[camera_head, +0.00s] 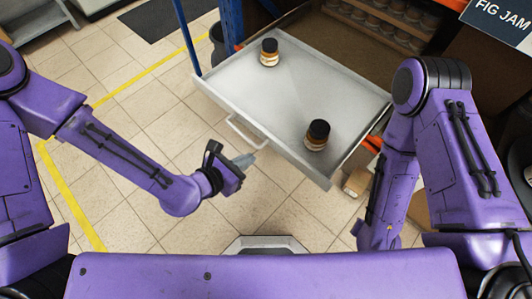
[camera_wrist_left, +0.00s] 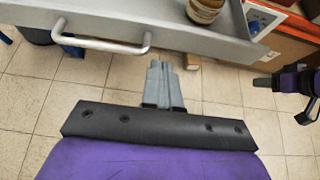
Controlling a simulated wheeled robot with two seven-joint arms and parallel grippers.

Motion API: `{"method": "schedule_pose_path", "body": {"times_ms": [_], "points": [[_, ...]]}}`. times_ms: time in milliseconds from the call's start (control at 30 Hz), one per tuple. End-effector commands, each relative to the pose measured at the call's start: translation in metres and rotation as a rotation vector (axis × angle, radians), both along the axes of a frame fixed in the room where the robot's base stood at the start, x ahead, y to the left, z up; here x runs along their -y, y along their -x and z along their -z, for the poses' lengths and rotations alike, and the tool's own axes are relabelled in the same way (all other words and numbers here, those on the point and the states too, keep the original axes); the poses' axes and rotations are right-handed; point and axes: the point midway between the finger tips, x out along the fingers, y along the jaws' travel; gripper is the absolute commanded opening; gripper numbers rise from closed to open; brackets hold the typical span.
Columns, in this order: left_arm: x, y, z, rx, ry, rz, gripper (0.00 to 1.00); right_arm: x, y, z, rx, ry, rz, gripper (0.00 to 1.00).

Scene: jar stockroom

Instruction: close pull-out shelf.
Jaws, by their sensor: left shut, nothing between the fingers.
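The pull-out shelf (camera_head: 300,85) is a grey metal tray standing out from the rack, with two dark-lidded amber jars on it: one near the far left corner (camera_head: 269,53), one near the front right (camera_head: 317,136). Its bar handle (camera_head: 236,131) is on the front face and also shows in the left wrist view (camera_wrist_left: 100,45). My left gripper (camera_head: 246,160) is shut and empty, in front of the shelf, close to the handle but apart from it. The left wrist view shows its fingers (camera_wrist_left: 160,82) together, right of the handle. My right gripper (camera_wrist_left: 263,82) shows only partly there; its jaws are unclear.
A blue rack post (camera_head: 186,38) stands at the shelf's left, with a dark bin (camera_head: 216,45) nearby. A cardboard box (camera_head: 356,182) is on the floor at right. A fig jam sign (camera_head: 503,16) hangs upper right. Tiled floor before the shelf is free.

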Motion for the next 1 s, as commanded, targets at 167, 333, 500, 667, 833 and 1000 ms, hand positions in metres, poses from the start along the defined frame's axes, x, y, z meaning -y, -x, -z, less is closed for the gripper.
{"method": "schedule_pose_path", "body": {"times_ms": [167,333,500,667,833,1000], "points": [[0.024,-0.024,0.021,0.002,-0.004,0.003,0.00,0.000,0.000,0.020,0.000,0.000,0.000,0.43],[0.043,-0.045,0.020,0.003,-0.003,0.001,0.00,0.000,0.000,0.018,0.000,0.000,0.000,0.43],[0.052,-0.053,0.020,0.000,-0.002,0.000,0.00,0.000,0.000,0.018,0.000,0.000,0.000,0.43],[0.052,-0.054,0.020,-0.001,-0.002,-0.001,0.00,0.000,0.000,0.019,0.000,0.000,0.000,0.43],[0.052,-0.054,0.020,0.000,-0.001,-0.001,0.00,0.000,0.000,0.019,0.000,0.000,0.000,0.43],[0.053,-0.059,0.020,0.001,-0.001,-0.010,0.00,0.000,0.000,0.017,0.000,0.000,0.000,0.43]]}}
